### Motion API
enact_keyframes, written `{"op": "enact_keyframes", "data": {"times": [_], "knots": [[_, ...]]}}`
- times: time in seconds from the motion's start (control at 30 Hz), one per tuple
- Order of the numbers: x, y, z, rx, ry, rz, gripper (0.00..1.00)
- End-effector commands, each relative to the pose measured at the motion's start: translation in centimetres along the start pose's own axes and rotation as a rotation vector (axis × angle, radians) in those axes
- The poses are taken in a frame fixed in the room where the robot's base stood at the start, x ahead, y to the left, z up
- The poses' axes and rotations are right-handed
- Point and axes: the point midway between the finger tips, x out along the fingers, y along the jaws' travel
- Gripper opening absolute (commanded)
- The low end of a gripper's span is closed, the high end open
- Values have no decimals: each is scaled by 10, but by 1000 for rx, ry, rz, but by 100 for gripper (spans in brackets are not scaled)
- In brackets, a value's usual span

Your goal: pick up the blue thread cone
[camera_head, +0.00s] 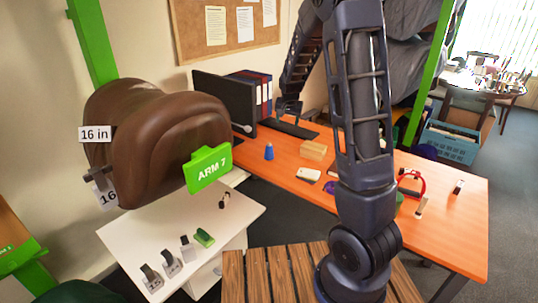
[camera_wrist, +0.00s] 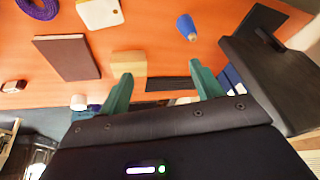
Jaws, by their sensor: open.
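The blue thread cone (camera_head: 269,152) stands upright on the orange desk, in front of the monitor and left of a wooden block. It also shows in the wrist view (camera_wrist: 187,28) near the top, right of centre, beyond the fingertips. My gripper (camera_wrist: 160,71) has its two green fingers spread, with nothing held between them. The cone is apart from both fingers. In the head view my gripper (camera_head: 288,108) hangs above the back of the desk, behind the cone, small and dark.
A dark monitor (camera_wrist: 270,65) rises close at the right of the wrist view. A keyboard (camera_head: 292,128) lies behind. A brown saddle (camera_head: 160,140) stands at left. Desk around the cone is clear.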

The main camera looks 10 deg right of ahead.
Motion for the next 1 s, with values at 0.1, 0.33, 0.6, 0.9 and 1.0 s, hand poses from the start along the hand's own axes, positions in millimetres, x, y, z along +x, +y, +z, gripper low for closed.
{"op": "enact_keyframes", "data": {"times": [0.1,0.33,0.6,0.9,1.0], "knots": [[35,-17,-7,5,19,25,65],[99,-46,-18,11,73,68,65],[166,-80,-23,-5,149,105,65],[198,-95,-24,-18,192,117,65],[204,-95,-25,-18,194,118,65]]}}
